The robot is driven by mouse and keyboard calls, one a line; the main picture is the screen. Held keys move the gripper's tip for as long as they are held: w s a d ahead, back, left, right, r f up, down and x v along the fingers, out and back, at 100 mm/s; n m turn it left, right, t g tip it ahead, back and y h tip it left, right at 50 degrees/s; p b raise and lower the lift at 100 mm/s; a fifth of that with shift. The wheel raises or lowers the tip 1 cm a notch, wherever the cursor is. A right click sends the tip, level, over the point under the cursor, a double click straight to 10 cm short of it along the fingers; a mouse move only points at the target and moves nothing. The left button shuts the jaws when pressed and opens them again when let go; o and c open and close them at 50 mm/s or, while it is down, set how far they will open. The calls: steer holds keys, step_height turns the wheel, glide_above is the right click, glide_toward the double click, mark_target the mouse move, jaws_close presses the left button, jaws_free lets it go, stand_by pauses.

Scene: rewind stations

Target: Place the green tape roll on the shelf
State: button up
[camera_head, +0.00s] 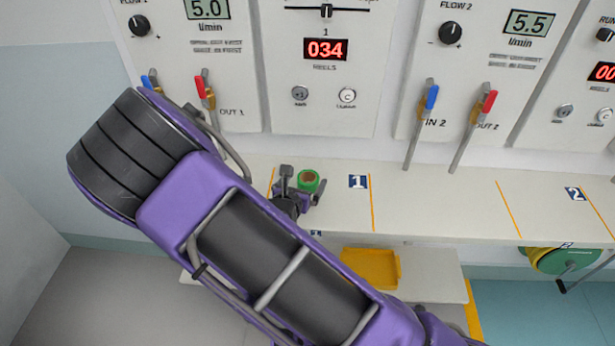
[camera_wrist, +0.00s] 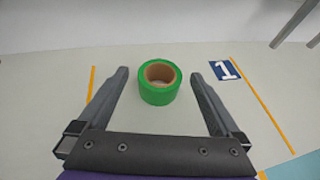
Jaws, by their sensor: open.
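The green tape roll (camera_head: 309,180) has a brown core and lies flat, hole upward, on the white shelf (camera_head: 400,205) left of the blue "1" label (camera_head: 358,181). In the wrist view the roll (camera_wrist: 160,82) lies just ahead of and between my fingers. My gripper (camera_head: 301,186) is open, and no finger touches the roll. In the wrist view my gripper (camera_wrist: 158,84) has one finger on each side, with clear gaps to the roll. My purple arm hides part of the shelf's left side in the head view.
Orange lines (camera_head: 371,205) divide the shelf into bays. Blue and red valve levers (camera_head: 420,125) hang from the wall panel behind it. A yellow tray (camera_head: 371,268) sits on a lower ledge. A green reel with a crank (camera_head: 564,259) is at the lower right.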

steer(key=v, duration=0.9)
steer(key=shift+s+p, duration=0.15)
steer(key=shift+p, duration=0.15)
